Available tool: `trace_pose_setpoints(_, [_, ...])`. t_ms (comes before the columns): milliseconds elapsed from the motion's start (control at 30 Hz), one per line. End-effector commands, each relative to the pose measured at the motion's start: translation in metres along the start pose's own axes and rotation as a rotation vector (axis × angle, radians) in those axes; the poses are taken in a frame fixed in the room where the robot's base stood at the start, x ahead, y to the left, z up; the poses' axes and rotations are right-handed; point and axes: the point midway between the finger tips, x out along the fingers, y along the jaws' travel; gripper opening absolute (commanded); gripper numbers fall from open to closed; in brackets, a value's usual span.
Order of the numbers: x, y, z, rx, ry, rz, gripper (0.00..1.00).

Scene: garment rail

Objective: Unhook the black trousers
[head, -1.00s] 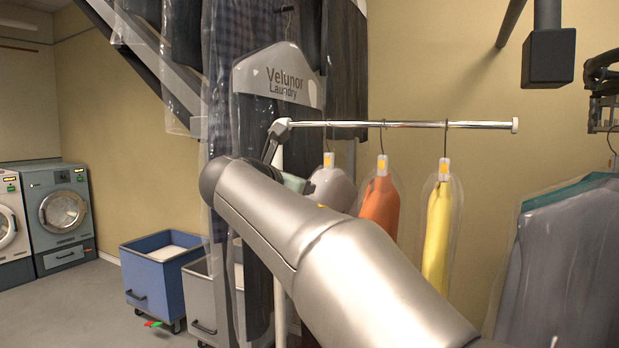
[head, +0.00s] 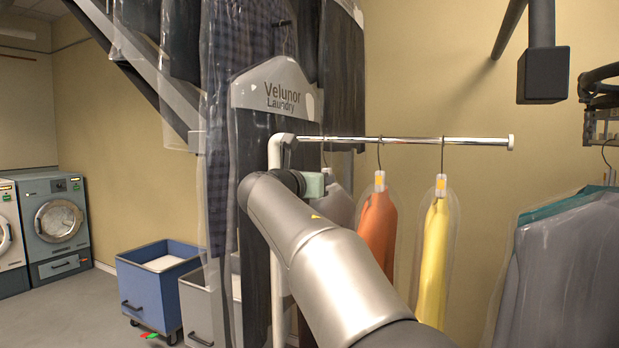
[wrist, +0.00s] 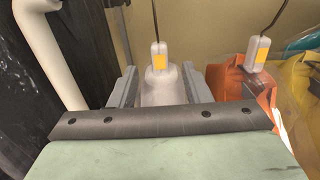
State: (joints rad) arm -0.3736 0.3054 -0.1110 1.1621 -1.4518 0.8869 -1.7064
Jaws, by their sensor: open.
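Dark, near-black garments in clear plastic hang behind the left end of the short chrome rail in the head view. The long one (head: 258,165) under a grey "Velunor Laundry" hanger cover (head: 275,92) looks like black trousers, but I cannot be sure. Dark cloth (wrist: 85,55) also fills the left of the wrist view. My gripper (head: 318,184) is beside the rail's left end, below the bar. In the wrist view its jaws (wrist: 159,75) are open. A pale grey garment (wrist: 165,90) with an orange-marked tag shows between the fingers; contact cannot be told.
An orange garment (head: 378,228) and a yellow one (head: 433,255) hang from the chrome rail (head: 420,140), right of my gripper. Its white post (head: 277,220) stands close left. Grey garments (head: 570,260) hang far right. A blue cart (head: 158,285) stands on the floor left.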

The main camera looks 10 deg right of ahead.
Motion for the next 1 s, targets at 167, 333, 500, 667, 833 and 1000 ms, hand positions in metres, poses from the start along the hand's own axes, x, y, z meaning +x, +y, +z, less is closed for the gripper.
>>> trace_pose_setpoints(167, [0.019,0.000,0.003,-0.001,0.001,-0.002,0.44])
trace_pose_setpoints(333, [0.036,0.000,0.003,-0.001,0.001,-0.001,0.44])
trace_pose_setpoints(500, [0.051,0.000,0.002,0.000,0.001,-0.001,0.44])
trace_pose_setpoints(667, [0.060,0.000,0.001,-0.001,0.001,0.000,0.44])
trace_pose_setpoints(833, [0.064,0.000,0.000,0.000,0.000,0.000,0.44])
trace_pose_setpoints(1000, [0.065,0.000,0.000,0.001,0.000,0.001,0.44])
